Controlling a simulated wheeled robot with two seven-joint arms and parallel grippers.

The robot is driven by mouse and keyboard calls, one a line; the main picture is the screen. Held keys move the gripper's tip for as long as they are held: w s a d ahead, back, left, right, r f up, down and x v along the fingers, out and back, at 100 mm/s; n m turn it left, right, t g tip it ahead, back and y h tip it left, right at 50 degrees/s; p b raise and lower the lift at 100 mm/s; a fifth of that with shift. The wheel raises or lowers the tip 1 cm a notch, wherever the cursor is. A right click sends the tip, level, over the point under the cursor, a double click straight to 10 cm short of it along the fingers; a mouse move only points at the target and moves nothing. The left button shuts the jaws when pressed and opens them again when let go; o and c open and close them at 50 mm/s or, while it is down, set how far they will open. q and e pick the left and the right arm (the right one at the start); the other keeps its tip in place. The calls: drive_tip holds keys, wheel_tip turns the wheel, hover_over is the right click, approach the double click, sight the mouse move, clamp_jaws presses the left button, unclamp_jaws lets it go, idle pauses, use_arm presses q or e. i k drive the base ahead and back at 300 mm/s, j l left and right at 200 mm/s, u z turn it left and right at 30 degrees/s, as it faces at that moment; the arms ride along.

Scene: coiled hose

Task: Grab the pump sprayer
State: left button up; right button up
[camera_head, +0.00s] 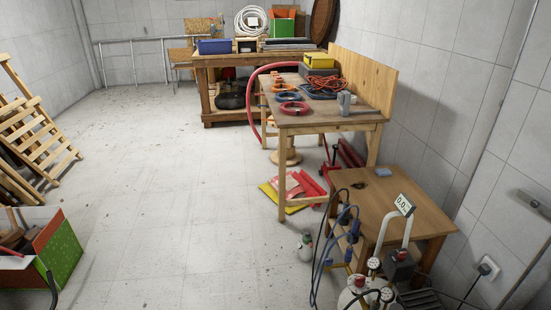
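A small whitish bottle with a green patch (305,247), which looks like the pump sprayer, stands on the floor left of the low wooden table (400,197). It is small in the picture, so its nozzle and handle cannot be made out. Dark hoses hang close to its right side. Neither of my grippers shows in the head view.
A wooden workbench (345,118) with coiled hoses stands behind, with red and yellow pieces (306,188) on the floor by it. A metal vessel with gauges (372,292) is at front right, a crate (62,250) at left. The middle floor is clear.

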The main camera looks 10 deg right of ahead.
sight(305, 251)
drive_tip(key=i, duration=2.3)
drive_tip(key=i+z, duration=0.25)
drive_tip(key=i, duration=0.25)
drive_tip(key=i+j+z, duration=0.2)
drive_tip(key=i, duration=0.3)
drive_tip(key=i+j+z, duration=0.25)
drive_tip(key=i, duration=0.25)
